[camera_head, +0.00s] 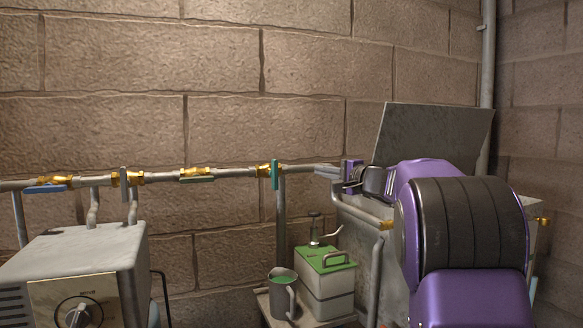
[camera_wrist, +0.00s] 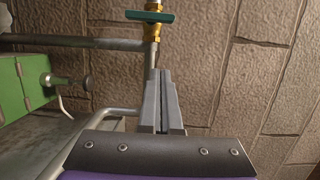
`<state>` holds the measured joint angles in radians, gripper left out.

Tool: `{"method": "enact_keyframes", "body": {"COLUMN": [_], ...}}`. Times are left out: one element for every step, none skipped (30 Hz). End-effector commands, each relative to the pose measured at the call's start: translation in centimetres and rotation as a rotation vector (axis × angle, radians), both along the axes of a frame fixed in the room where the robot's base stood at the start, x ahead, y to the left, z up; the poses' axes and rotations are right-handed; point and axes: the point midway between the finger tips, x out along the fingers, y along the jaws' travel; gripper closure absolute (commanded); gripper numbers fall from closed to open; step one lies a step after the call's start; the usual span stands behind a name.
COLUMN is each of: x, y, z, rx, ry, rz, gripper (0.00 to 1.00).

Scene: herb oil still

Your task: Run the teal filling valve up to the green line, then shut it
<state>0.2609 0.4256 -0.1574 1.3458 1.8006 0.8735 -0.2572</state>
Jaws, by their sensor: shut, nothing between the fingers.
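The teal valve handle (camera_head: 275,175) stands upright, crosswise to the horizontal pipe, on a brass body at the right of the valve row. In the wrist view the teal handle (camera_wrist: 150,16) lies at the top edge, crosswise on its brass body (camera_wrist: 154,34). My gripper (camera_head: 325,172) is to the right of this valve, apart from the handle. In the wrist view my gripper (camera_wrist: 161,73) is shut and empty, its fingers pointing toward the valve.
The pipe also carries a blue-handled valve (camera_head: 45,189), a grey-handled valve (camera_head: 124,180) and a dark green-handled valve (camera_head: 197,179). Below stand a green-topped box (camera_head: 325,260) with a pump and a mug-like jug (camera_head: 283,294). A grey cabinet (camera_head: 80,250) is at left.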

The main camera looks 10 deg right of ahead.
Motion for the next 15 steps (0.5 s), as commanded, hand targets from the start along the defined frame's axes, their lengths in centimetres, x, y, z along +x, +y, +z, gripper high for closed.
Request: {"method": "enact_keyframes", "body": {"x": [0.2, 0.4, 0.8, 1.1, 1.5, 2.2, 2.7, 3.2, 4.0, 4.6, 5.2, 5.9, 6.4, 6.9, 7.5], "y": [0.1, 0.2, 0.4, 0.6, 0.8, 1.2, 1.4, 1.6, 2.0, 2.3, 2.5, 2.8, 3.1, 3.4, 3.6], "z": [0.1, 0.1, 0.2, 0.2, 0.2, 0.2, 0.2, 0.2, 0.2, 0.2, 0.2, 0.2, 0.2, 0.2, 0.2], "rx": [0.008, 0.010, 0.010, 0.008, 0.008, 0.008, 0.007, 0.006, 0.004, 0.004, 0.004, 0.004, 0.004, 0.004, 0.004], "ry": [-0.002, -0.002, -0.002, -0.002, -0.002, -0.001, 0.000, -0.001, 0.000, 0.000, -0.001, 0.001, 0.001, 0.001, -0.001], "rz": [0.003, 0.003, 0.004, 0.005, 0.005, 0.006, 0.005, 0.005, 0.006, 0.006, 0.004, 0.003, 0.004, 0.005, 0.004], "gripper": [1.00, 1.00, 1.00, 1.00, 1.00, 1.00, 1.00, 1.00, 1.00, 1.00, 1.00, 1.00, 1.00, 1.00, 1.00]}}
